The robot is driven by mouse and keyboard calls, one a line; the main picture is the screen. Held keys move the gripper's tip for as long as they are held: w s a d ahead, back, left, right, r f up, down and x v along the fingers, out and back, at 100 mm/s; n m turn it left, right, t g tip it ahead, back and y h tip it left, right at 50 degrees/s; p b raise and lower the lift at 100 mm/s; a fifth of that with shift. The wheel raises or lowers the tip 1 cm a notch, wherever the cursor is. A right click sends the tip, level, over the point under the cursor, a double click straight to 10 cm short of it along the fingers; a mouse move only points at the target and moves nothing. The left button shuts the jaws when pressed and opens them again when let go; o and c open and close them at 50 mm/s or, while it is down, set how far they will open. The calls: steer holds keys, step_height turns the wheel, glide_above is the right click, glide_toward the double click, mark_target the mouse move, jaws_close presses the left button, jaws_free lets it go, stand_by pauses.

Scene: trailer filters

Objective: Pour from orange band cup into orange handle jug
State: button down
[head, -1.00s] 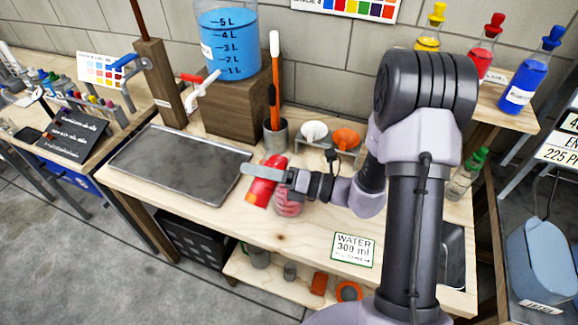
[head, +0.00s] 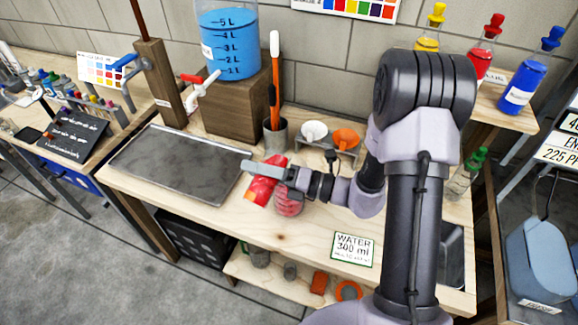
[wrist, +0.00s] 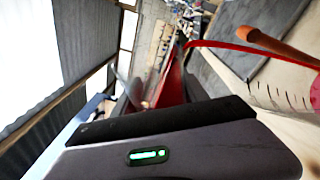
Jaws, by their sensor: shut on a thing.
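My gripper (head: 268,172) is shut on a red-looking cup (head: 262,191), which is tilted over the bench. The cup's orange band cannot be told apart clearly. A small round vessel with reddish contents (head: 289,203) stands just right of and below the cup, partly hidden by my gripper; it seems to be the jug. In the wrist view the red cup (wrist: 172,82) is tilted beyond the gripper body. Whether liquid is flowing is not clear.
A grey metal tray (head: 180,165) lies left of the cup. A grey pot (head: 275,137) with an orange-handled tool, and a rack with white and orange funnels (head: 345,138), stand behind. A water card (head: 353,249) lies at the front.

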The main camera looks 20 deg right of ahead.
steer(key=shift+r+m, duration=0.35)
steer(key=shift+m, duration=0.25)
stand_by(1.1)
steer(key=n, duration=0.1)
steer(key=f+n, duration=0.1)
steer(key=n, duration=0.1)
steer(key=n+h, duration=0.1)
steer(key=n, duration=0.1)
steer(key=shift+f+g+b, duration=0.3)
steer(key=shift+f+b, duration=0.05)
step_height(320, 180, down, 10)
steer(key=s+a+n+h+b, duration=0.2)
steer(key=n+b, duration=0.4)
steer(key=b, duration=0.5)
steer(key=shift+n, duration=0.6)
steer(key=r+p, duration=0.2)
steer(key=r, duration=0.1)
steer(key=r+p, duration=0.2)
steer(key=shift+s+a+r, duration=0.2)
steer(key=shift+s+a, duration=0.05)
steer(key=shift+a, duration=0.05)
